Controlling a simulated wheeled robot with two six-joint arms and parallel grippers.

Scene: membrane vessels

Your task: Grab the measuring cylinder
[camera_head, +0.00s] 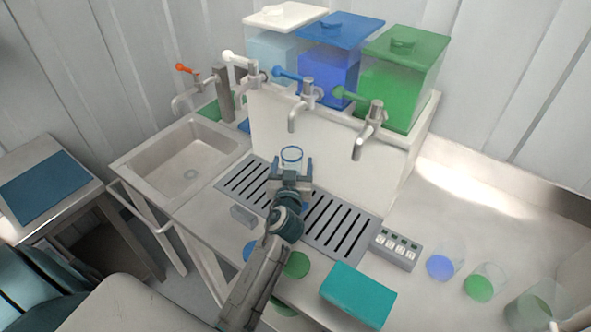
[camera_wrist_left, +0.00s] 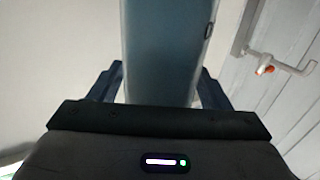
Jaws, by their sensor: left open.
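The measuring cylinder (camera_head: 291,153) is clear with a blue rim and stands near the drip grate, in front of the white dispenser block. My left gripper (camera_head: 292,168) is open, with one finger on each side of the cylinder. In the left wrist view the cylinder (camera_wrist_left: 167,45) fills the space between the two dark fingers of the left gripper (camera_wrist_left: 160,82). I cannot tell whether the fingers touch it. The gripper hides its lower part in the head view. My right gripper is not in view.
White, blue and green tanks (camera_head: 405,75) with taps (camera_head: 372,125) stand behind. A sink (camera_head: 185,165) is at left. A slotted grate (camera_head: 335,225) runs under the arm. A teal block (camera_head: 358,293), a button box (camera_head: 395,247) and clear vessels (camera_head: 445,262) are at right.

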